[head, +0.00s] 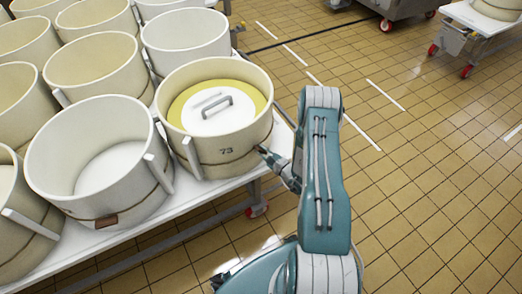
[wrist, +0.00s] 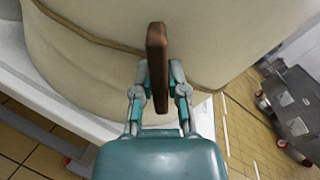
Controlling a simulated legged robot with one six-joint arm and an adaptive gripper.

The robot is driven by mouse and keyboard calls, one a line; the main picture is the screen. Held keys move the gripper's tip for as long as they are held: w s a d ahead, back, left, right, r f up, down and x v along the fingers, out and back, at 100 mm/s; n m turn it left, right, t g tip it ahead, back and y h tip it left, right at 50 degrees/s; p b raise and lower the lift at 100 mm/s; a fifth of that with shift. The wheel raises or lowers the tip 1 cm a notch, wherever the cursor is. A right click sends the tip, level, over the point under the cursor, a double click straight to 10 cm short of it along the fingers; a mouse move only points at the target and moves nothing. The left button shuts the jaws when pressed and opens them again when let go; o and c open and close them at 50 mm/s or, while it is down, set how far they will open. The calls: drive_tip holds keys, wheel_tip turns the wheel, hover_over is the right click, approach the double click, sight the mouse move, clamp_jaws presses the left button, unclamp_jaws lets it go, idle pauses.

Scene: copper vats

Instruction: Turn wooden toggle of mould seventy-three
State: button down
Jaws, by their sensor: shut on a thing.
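Mould seventy-three (head: 222,158) is a round cream mould marked "73", at the near right corner of the white table in the head view. A yellow ring and a white lid (head: 214,112) with a metal handle sit inside it. In the wrist view its curved wall (wrist: 90,70) and the cord around it fill the upper part. The brown wooden toggle (wrist: 156,55) stands out upright in front of the wall. My gripper (wrist: 160,78) has its fingers on both sides of the toggle and is shut on it. In the head view my gripper (head: 268,155) is at the mould's right side, partly hidden.
Several open, empty moulds crowd the white table (head: 130,240), one (head: 98,160) close on the left of mould seventy-three. A wheeled grey cart (wrist: 300,110) stands on the right in the wrist view. The tiled floor (head: 430,150) to the right is clear.

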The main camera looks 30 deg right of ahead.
drive_tip(key=m, duration=0.3)
drive_tip(key=shift+m, duration=2)
drive_tip(key=c, duration=0.7)
unclamp_jaws()
drive_tip(key=shift+o, duration=0.2)
drive_tip(key=shift+s, duration=0.15)
drive_tip(key=v, duration=1.1)
drive_tip(key=shift+s+d, duration=0.15)
drive_tip(key=shift+s, duration=0.2)
